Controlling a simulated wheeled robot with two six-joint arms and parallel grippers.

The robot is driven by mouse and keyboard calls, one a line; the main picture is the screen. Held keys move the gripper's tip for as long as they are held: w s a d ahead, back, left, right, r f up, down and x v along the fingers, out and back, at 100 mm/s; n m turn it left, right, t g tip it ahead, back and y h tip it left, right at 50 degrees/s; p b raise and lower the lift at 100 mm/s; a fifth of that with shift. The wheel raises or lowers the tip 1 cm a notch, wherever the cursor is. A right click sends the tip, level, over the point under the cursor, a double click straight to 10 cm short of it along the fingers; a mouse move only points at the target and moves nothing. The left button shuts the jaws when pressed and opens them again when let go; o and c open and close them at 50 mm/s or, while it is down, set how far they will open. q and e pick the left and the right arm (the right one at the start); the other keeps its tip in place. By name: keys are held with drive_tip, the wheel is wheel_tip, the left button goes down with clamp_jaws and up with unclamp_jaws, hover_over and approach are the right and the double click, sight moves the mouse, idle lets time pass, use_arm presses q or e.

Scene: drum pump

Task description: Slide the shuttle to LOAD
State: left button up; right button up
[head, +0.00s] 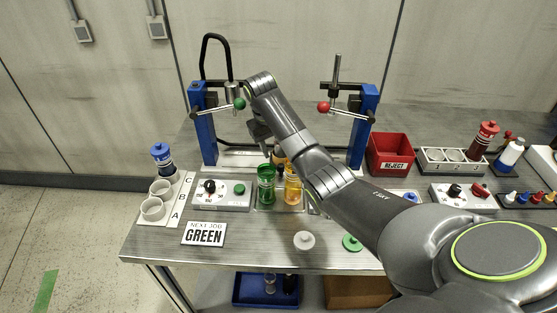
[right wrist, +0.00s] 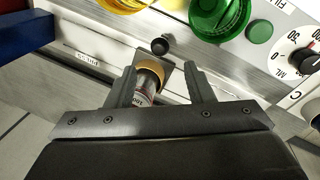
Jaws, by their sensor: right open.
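In the right wrist view a small vessel with a tan rim (right wrist: 150,72) stands on a grey plate that looks like the shuttle (right wrist: 172,76), with a black knob (right wrist: 160,46) at its edge. My right gripper (right wrist: 160,80) is open, its fingers reaching to either side of the vessel; whether they touch anything I cannot tell. In the head view my right gripper (head: 262,138) is over the rail (head: 235,158) between the blue posts, and my arm hides much of the rail. A small label (right wrist: 88,60) on the rail is upside down and unreadable. My left gripper is not in view.
A green jar (head: 266,184) and a yellow jar (head: 293,190) stand just in front of the rail. A control box (head: 222,196) is left of them. Blue posts (head: 203,125) carry levers with green and red knobs. A red REJECT bin (head: 390,153) is at the right.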

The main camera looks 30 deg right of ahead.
wheel_tip(320, 180, up, 10)
drive_tip(key=a+p, duration=0.1)
drive_tip(key=p, duration=0.8)
drive_tip(key=shift+a+f, duration=0.25)
drive_tip(key=shift+a, duration=0.15)
